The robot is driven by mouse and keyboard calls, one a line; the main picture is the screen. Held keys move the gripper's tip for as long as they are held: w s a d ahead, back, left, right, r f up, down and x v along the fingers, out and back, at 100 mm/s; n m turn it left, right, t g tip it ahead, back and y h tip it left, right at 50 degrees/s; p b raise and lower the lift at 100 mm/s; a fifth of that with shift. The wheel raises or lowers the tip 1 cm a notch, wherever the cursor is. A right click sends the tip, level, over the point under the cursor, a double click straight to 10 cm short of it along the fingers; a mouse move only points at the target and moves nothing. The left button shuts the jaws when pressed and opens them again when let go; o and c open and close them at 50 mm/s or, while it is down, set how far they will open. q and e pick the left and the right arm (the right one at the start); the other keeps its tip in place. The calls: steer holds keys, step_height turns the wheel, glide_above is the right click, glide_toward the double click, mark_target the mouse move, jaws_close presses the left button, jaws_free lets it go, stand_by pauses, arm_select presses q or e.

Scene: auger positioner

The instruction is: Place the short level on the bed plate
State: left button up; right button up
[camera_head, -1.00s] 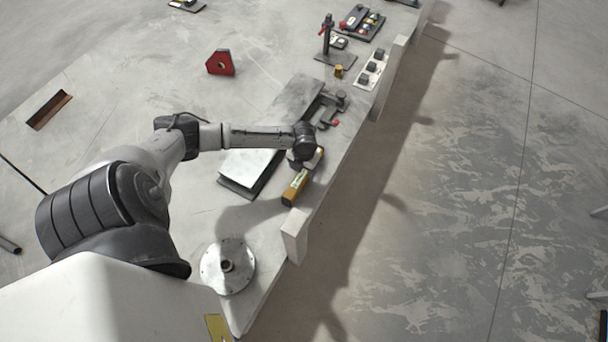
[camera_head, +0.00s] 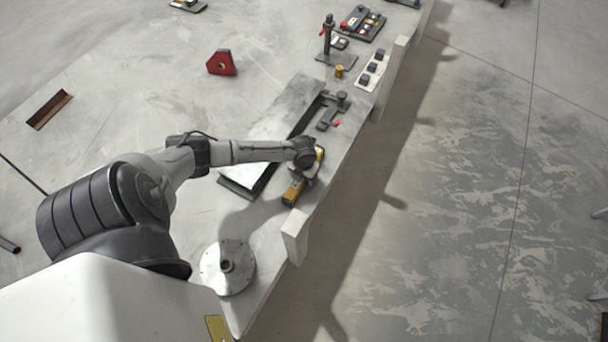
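The short level (camera_head: 292,192) is a yellow bar lying near the table's right edge, beside the bed plate and apart from it. The bed plate (camera_head: 283,112) is a long, flat grey metal plate; my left forearm crosses over its near part. My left gripper (camera_head: 306,170) is over the middle of the level, pointing down. Its fingers are mostly hidden by the wrist, so I cannot tell whether they are open or shut on the level. My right gripper is not in view.
A round metal flange (camera_head: 228,267) lies at the near end of the table. A dark clamp (camera_head: 328,108) lies beside the plate's far end. A red magnet square (camera_head: 221,63), a post stand (camera_head: 333,50) and a white strip with black blocks (camera_head: 372,70) are farther off.

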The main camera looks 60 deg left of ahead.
arm_select(q)
jaws_close()
stand_by(0.4)
steer(key=shift+r, duration=0.1)
steer(key=shift+r, duration=0.5)
step_height(320, 180, up, 3)
steer(key=shift+f, duration=0.15)
steer(key=w+d+r+n, duration=0.5)
steer(key=d+r+n, duration=0.2)
steer(key=d+r, duration=0.35)
steer(key=w+d+r+n, duration=0.65)
steer(key=d+r, duration=0.35)
steer(key=r, duration=0.2)
steer(key=s+d+r+n, duration=0.1)
steer(key=d+r+n, duration=0.3)
steer(key=r+n, duration=1.1)
steer(key=s+r+p, duration=0.4)
steer(key=r+p, duration=0.5)
steer(key=p, duration=0.1)
steer(key=s+r+p, duration=0.5)
steer(key=r+p, duration=0.4)
steer(key=p, duration=0.2)
steer(key=shift+s+d+r+n+p, duration=0.2)
steer(key=shift+r+n+p, duration=0.1)
steer(key=shift+n, duration=0.15)
